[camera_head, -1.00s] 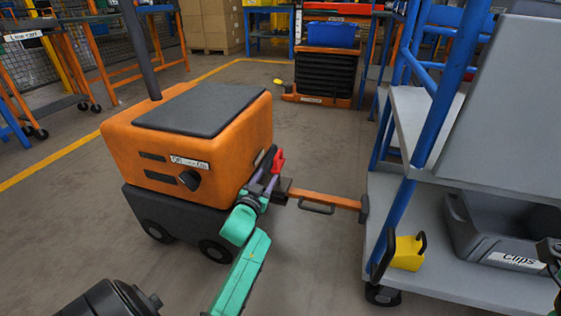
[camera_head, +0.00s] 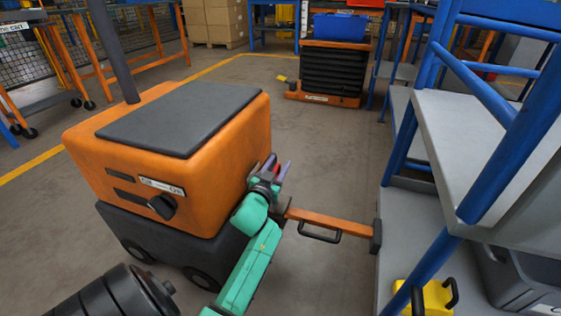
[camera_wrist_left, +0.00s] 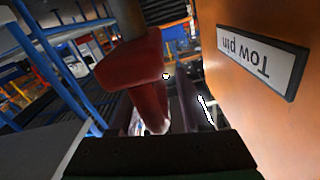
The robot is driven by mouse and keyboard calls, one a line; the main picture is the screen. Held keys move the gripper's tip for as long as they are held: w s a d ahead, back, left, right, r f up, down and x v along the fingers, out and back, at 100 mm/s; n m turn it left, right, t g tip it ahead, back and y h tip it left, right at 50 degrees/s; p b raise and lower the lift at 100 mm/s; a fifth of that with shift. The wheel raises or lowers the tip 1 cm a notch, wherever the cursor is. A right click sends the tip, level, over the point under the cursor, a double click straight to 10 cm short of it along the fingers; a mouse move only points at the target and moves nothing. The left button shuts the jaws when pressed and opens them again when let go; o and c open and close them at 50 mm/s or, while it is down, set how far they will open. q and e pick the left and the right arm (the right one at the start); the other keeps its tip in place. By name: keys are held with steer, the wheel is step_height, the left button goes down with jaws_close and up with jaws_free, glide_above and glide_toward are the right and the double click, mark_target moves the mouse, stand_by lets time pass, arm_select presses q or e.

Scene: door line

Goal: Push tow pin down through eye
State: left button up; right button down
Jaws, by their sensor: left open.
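The red tow pin handle (camera_head: 270,161) shows at the right side of the orange tug (camera_head: 170,165), partly hidden by my left gripper (camera_head: 275,172). In the left wrist view the red handle (camera_wrist_left: 134,75) is large and close, left of centre, with a darker shaft running to the top edge. My left gripper is open at it, with a dark finger (camera_wrist_left: 187,105) to the right. I cannot tell whether the fingers touch it. The "Tow pin" label (camera_wrist_left: 259,58) appears upside down on the orange side. The eye and the pin's lower end are hidden.
An orange drawbar (camera_head: 325,222) with a black handle reaches from near my gripper to the blue-framed cart (camera_head: 403,225) on the right. A yellow item (camera_head: 430,297) sits on its low shelf beside a grey bin (camera_head: 520,275). Floor behind the drawbar is clear.

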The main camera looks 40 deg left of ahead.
arm_select(q)
jaws_close()
steer(key=shift+f, duration=0.1)
stand_by(1.2)
